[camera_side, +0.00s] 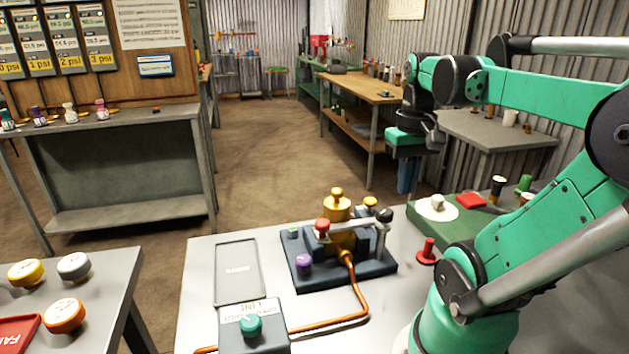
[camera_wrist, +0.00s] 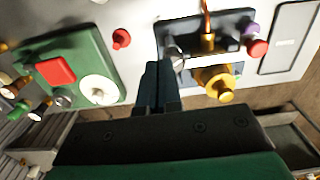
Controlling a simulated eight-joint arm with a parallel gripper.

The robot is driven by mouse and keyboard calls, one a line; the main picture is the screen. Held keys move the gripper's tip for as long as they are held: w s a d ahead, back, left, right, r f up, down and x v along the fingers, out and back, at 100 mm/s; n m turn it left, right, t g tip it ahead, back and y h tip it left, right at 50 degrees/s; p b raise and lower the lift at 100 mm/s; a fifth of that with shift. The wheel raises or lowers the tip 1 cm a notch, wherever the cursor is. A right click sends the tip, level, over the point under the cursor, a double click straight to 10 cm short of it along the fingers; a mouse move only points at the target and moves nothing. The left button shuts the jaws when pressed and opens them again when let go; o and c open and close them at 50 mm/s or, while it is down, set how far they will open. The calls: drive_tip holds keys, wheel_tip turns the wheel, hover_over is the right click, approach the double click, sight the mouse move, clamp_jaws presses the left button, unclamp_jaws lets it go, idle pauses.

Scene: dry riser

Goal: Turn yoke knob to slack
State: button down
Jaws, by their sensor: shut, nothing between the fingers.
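A dark base plate (camera_side: 345,280) on the grey bench carries a brass body (camera_side: 345,240) with a gold knob (camera_side: 337,194) on top. A silver post with a black ball end (camera_side: 384,215) stands at its right. A red knob (camera_side: 322,226) and a purple knob (camera_side: 304,262) sit at its left. No label shows which is the yoke knob. My gripper (camera_side: 408,188) points down behind and right of the plate, above bench height. In the wrist view its shut, empty fingers (camera_wrist: 158,75) appear beside the plate's edge, near the silver post (camera_wrist: 176,57). Contact cannot be told.
An orange hose (camera_side: 361,300) runs from the brass body to the left. A grey box with a teal knob (camera_side: 251,326) stands at the front. A green tray (camera_side: 462,226) with a white disc and red block lies right, and a red peg (camera_side: 427,251) stands between.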

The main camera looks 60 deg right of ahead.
sight(384, 217)
wheel_tip(384, 217, down, 6)
drive_tip(key=w+a, duration=0.1)
drive_tip(key=w, duration=0.1)
drive_tip(key=shift+a, duration=0.3)
idle(0.4)
drive_tip(key=shift+w+d, duration=0.1)
drive_tip(key=shift+d, duration=0.1)
idle(0.5)
drive_tip(key=shift+s+d, duration=0.2)
drive_tip(key=shift+s, duration=0.1)
drive_tip(key=shift+s+d, duration=0.4)
drive_tip(key=shift+d, duration=0.2)
idle(0.5)
